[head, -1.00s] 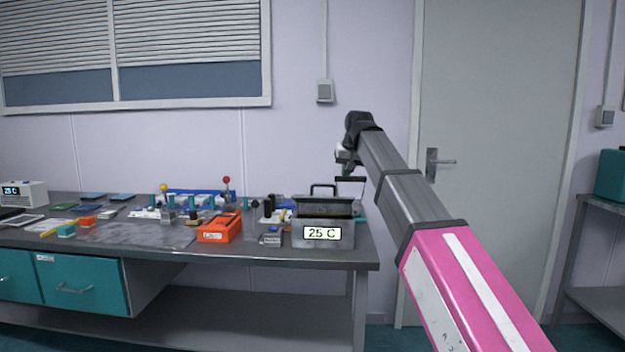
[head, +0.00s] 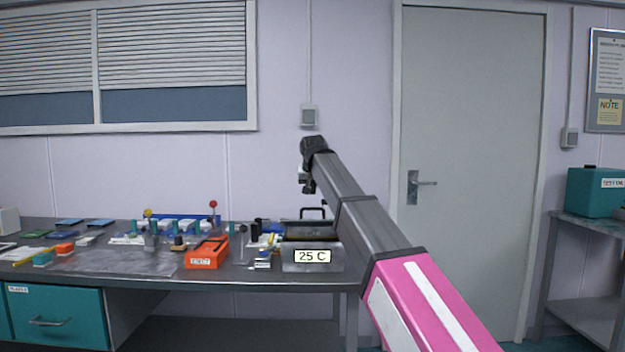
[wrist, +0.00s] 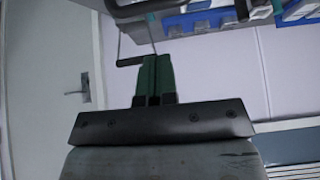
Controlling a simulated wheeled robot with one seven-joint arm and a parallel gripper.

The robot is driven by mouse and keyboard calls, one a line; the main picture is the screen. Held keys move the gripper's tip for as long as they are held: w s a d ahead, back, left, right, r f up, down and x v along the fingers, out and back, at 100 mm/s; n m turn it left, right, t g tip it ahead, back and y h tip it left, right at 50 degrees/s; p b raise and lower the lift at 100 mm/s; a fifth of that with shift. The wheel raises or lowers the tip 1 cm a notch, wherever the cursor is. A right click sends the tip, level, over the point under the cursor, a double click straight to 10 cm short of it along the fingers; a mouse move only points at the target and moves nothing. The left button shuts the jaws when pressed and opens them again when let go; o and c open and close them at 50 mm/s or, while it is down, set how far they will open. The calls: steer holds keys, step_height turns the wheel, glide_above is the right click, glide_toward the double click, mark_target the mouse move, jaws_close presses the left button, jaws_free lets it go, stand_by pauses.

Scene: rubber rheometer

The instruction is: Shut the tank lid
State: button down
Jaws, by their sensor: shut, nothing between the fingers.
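The tank (head: 297,266) is a grey metal box with a "25 C" label, at the right end of the bench. Its top looks open, with a dark interior showing. A black loop handle (head: 312,209) rises at its back, seemingly on the raised lid, which I see only edge-on. My gripper (head: 309,187) hangs just above the tank's back, near that handle. In the wrist view its green fingers (wrist: 153,80) are shut and empty. A black grip on a thin rod (wrist: 131,61) shows beside the fingertips; I cannot tell whether they touch.
An orange box (head: 206,254) stands left of the tank on the bench (head: 120,263), among several small tools and parts. A wall and a door (head: 470,180) lie behind. A teal case (head: 590,192) sits on a side table at right.

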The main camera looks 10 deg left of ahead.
mark_target(313, 220)
steer(key=shift+s+d+f, duration=0.1)
steer(key=shift+s+f, duration=0.05)
steer(key=shift+f, duration=0.95)
steer(key=shift+s+f, duration=0.1)
steer(key=shift+f, duration=0.95)
steer(key=s+f+t, duration=0.1)
steer(key=f, duration=0.1)
steer(key=s+f+t, duration=0.1)
steer(key=f, duration=0.1)
steer(key=s+d+f+t, duration=0.1)
steer(key=s+f, duration=0.1)
steer(key=shift+s+y, duration=0.1)
steer(key=shift+y, duration=0.2)
steer(key=shift+f, duration=0.35)
